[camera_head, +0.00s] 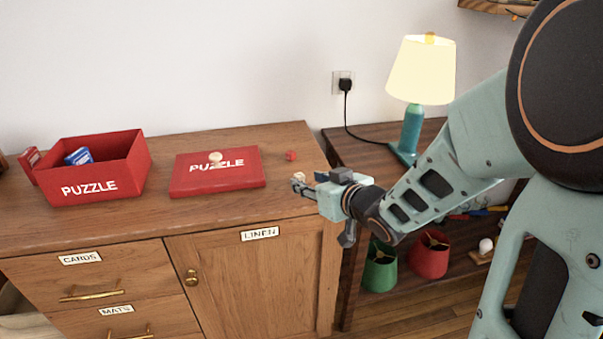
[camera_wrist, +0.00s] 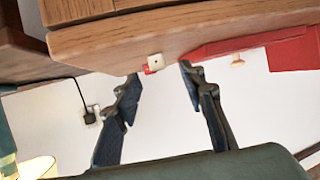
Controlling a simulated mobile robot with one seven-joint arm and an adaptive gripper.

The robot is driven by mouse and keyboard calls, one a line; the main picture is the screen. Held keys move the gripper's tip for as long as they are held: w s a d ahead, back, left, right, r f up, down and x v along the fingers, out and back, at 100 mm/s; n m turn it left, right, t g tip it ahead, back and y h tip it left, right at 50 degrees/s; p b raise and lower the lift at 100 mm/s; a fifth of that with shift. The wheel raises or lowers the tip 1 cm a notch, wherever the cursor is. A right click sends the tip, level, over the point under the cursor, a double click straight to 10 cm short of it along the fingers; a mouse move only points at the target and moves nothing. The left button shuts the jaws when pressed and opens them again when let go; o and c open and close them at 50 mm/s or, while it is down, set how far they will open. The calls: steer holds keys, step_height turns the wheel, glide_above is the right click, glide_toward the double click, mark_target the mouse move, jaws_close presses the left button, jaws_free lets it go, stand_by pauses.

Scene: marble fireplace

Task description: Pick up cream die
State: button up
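The cream die (camera_wrist: 155,59) lies on the cabinet top (camera_wrist: 105,45) near its edge, seen in the wrist view between and just beyond my fingertips. In the head view the cream die (camera_head: 299,176) shows as a small pale spot right by my fingers, partly hidden. My gripper (camera_wrist: 160,72) is open, its two dark fingers apart with nothing between them; the gripper (camera_head: 302,186) also shows in the head view over the right end of the cabinet top. A red die (camera_head: 291,155) lies behind the cream die, and a sliver of it (camera_wrist: 147,69) shows in the wrist view.
A red puzzle lid (camera_head: 240,176) with a cream knob (camera_head: 215,157) lies left of the dice. A red puzzle box (camera_head: 125,168) stands farther left. A lit lamp (camera_head: 421,72) stands on the darker table at right. The wall is behind.

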mark_target(302, 178)
steer(key=b+x, duration=0.1)
steer(key=x, duration=0.4)
steer(key=shift+d+b, duration=0.15)
steer(key=shift+b, duration=0.2)
steer(key=c, duration=0.9)
